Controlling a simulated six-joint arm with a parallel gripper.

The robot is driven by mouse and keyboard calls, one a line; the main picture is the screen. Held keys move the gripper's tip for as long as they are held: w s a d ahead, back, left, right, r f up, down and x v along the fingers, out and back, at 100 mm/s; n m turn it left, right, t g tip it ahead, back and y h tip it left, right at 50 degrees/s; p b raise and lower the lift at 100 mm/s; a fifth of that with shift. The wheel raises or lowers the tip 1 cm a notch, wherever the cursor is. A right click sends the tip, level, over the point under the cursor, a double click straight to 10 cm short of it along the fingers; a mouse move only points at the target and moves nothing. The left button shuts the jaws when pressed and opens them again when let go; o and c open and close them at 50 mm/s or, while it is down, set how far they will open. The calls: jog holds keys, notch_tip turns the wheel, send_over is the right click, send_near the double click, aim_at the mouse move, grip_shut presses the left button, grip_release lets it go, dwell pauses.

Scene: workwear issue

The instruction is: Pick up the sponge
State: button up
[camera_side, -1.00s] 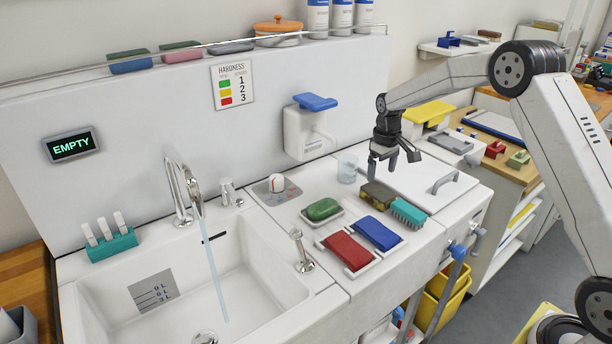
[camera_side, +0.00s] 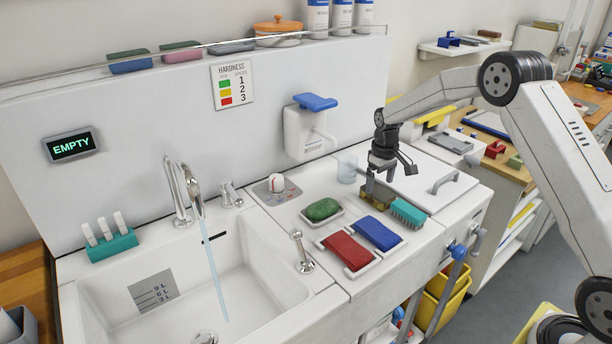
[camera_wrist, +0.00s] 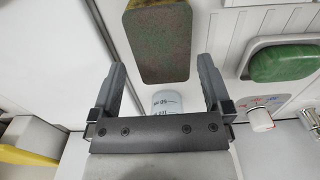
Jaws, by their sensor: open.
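The sponge (camera_side: 376,196), a brownish block with a dark greenish top, lies on the white counter beside the teal brush. In the wrist view the sponge (camera_wrist: 157,45) shows between the two fingers. My gripper (camera_side: 379,182) points down right over the sponge, its fingers at about the height of its top and partly hiding it in the side view. In the wrist view my gripper (camera_wrist: 162,70) is open, a finger on each side of the sponge with visible gaps. Whether a finger touches it I cannot tell.
Close by are a teal brush (camera_side: 408,212), a blue pad (camera_side: 377,233), a red pad (camera_side: 348,250) and a green block in a dish (camera_side: 323,209). A clear beaker (camera_side: 347,170) stands behind. Water runs from the tap (camera_side: 180,193) into the sink at left.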

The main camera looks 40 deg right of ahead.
aim_at(378, 191)
jog(key=shift+a+f, duration=0.1)
jog(key=shift+f, duration=2)
jog(key=c, duration=1)
